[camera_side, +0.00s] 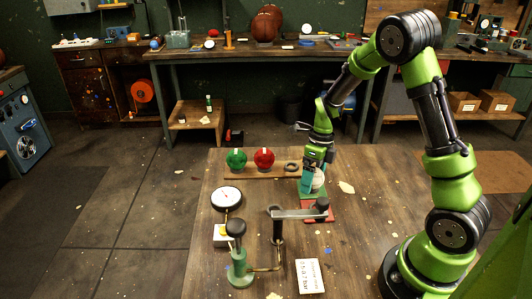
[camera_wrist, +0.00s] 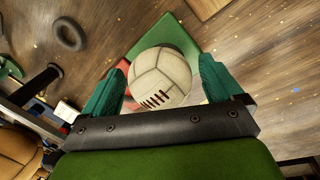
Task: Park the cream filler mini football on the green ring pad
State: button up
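The cream football (camera_side: 318,181), with dark lacing, is between the two teal fingers of my gripper (camera_side: 311,182). In the wrist view the ball (camera_wrist: 160,78) sits between the fingertips (camera_wrist: 160,80), with a narrow gap on each side, so the fingers look open around it. A red pad (camera_side: 318,214) lies just in front of the ball. Whether the ball touches the green pad is hidden.
The table's right side is mostly clear.

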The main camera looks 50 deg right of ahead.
jog(key=r, duration=0.4)
jog(key=d+r, duration=0.1)
jog(key=r, duration=0.2)
jog(key=d+r, duration=0.1)
jog(key=r, duration=0.3)
jog(key=shift+w+d+r, duration=0.1)
jog(key=shift+w+r, duration=0.15)
jog(key=shift+r, duration=0.05)
jog(key=s+a+r+n+t, duration=0.3)
jog(key=s+a+r+n, duration=0.2)
jog(key=n, duration=1)
jog(key=s+a+r+n+t, duration=0.4)
jog(key=s+a+n, duration=0.3)
jog(key=a+n, duration=0.3)
jog(key=r+n, duration=0.1)
jog(key=n, duration=0.3)
jog(key=shift+a+r+n+t, duration=0.25)
jog(key=shift+r+n+t, duration=0.05)
jog(key=shift+n, duration=0.1)
